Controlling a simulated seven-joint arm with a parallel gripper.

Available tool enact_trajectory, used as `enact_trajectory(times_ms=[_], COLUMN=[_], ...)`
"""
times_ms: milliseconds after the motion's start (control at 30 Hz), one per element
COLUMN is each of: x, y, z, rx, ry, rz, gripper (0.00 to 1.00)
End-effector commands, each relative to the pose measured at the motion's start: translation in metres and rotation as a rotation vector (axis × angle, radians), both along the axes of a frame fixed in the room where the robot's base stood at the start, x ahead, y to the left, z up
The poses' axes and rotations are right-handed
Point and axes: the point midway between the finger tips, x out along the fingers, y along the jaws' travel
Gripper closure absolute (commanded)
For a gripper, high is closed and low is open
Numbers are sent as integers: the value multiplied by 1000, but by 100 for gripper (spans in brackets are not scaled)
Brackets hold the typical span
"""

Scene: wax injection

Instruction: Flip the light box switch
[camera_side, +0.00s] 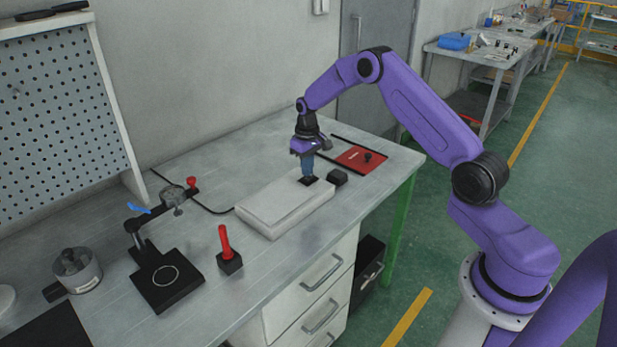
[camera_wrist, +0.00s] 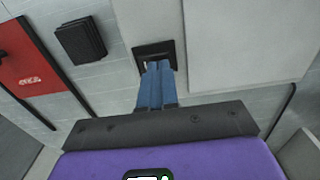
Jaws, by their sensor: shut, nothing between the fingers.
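The light box (camera_side: 283,204) is a flat white box with a pale top panel, lying on the workbench. In the wrist view its pale panel (camera_wrist: 245,45) fills the upper right. The switch (camera_side: 309,180) is a small black square on the box's far right end. It also shows in the wrist view (camera_wrist: 148,49), just beyond my fingertips. My gripper (camera_side: 307,172) has blue fingers, which are shut and empty and point down at the switch. In the wrist view the fingertips (camera_wrist: 157,66) overlap the switch's lower edge. I cannot tell whether they touch it or which way it is set.
A small black block (camera_side: 338,177) and a red panel with a black knob (camera_side: 361,158) lie right of the box. A red-handled tool in a black block (camera_side: 228,250) and a black stand (camera_side: 166,277) are to the left. The bench (camera_side: 350,218) is clear in front.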

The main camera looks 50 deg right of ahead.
Motion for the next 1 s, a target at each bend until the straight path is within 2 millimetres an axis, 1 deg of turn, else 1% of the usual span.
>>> enact_trajectory(times_ms=[700, 833, 1000], x=[0, 0, 0], y=[0, 0, 0], z=[49, 56, 57], rx=[0, 0, 0], ry=[0, 0, 2], rz=[1, 0, 0], gripper=[100, 100, 100])
